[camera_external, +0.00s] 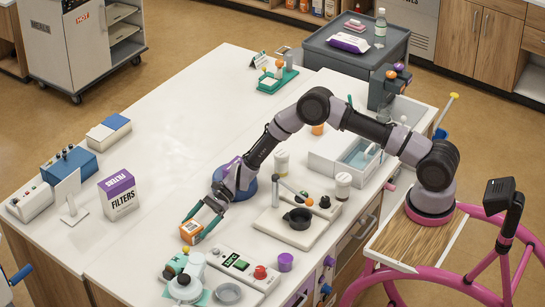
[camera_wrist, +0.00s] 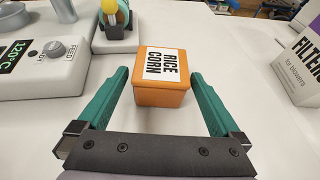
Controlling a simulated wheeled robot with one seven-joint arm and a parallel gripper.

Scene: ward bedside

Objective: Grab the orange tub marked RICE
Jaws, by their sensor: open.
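The orange tub (camera_wrist: 163,96) has a white lid label reading RICE and CORN in the wrist view. It stands on the white counter. My gripper (camera_wrist: 163,72) has two green fingers, spread open, one on each side of the tub. A gap shows between the tub and each finger in the wrist view. In the external view my gripper (camera_external: 204,226) reaches down over the tub.
A purple-and-white FILTERS box (camera_external: 119,196) stands to the left. A purple cup (camera_external: 285,262) is to the right. The counter's middle is clear.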

